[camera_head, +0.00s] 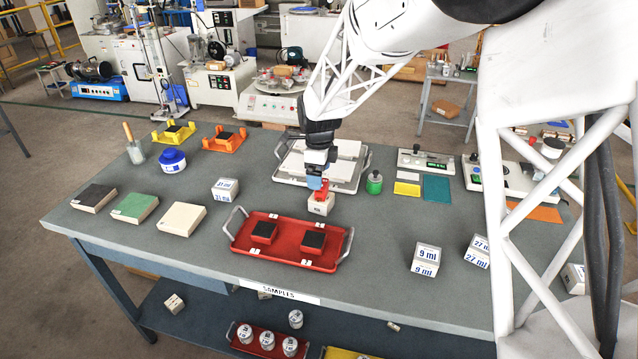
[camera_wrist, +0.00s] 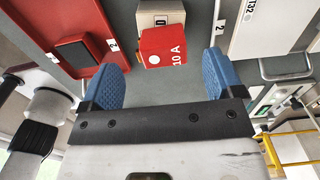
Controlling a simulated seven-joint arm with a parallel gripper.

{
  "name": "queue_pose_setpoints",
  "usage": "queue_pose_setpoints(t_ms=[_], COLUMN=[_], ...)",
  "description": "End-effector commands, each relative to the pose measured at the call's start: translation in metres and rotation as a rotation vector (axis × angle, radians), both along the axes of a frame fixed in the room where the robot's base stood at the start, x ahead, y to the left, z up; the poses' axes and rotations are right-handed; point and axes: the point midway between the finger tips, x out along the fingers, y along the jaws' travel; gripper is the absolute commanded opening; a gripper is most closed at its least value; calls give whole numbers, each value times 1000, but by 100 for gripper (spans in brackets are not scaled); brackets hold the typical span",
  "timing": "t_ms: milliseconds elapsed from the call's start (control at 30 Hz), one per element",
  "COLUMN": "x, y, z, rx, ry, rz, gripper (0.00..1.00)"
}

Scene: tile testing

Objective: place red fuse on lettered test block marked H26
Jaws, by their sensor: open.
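The wrist view shows the fuse (camera_wrist: 163,47) against the block (camera_wrist: 160,18), whose visible face bears a partly hidden dark character. I cannot read H26 on any block. My gripper (camera_head: 317,184) is directly above the fuse. In the wrist view its two blue fingers (camera_wrist: 168,70) are spread apart, with the fuse beyond their tips and between their lines. Nothing is held.
Other marked blocks are a left one (camera_head: 225,188) and "9 ml" (camera_head: 425,259).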

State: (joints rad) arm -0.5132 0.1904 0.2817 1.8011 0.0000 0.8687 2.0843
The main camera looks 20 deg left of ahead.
Motion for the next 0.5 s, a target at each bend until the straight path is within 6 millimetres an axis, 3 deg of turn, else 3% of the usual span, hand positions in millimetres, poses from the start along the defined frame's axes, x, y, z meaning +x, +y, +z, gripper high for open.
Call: queue_pose_setpoints(t_ms=[200,500], x=[0,0], y=[0,0], z=[35,62], rx=[1,1], ry=[-2,-1], rz=[0,0], gripper=[87,87])
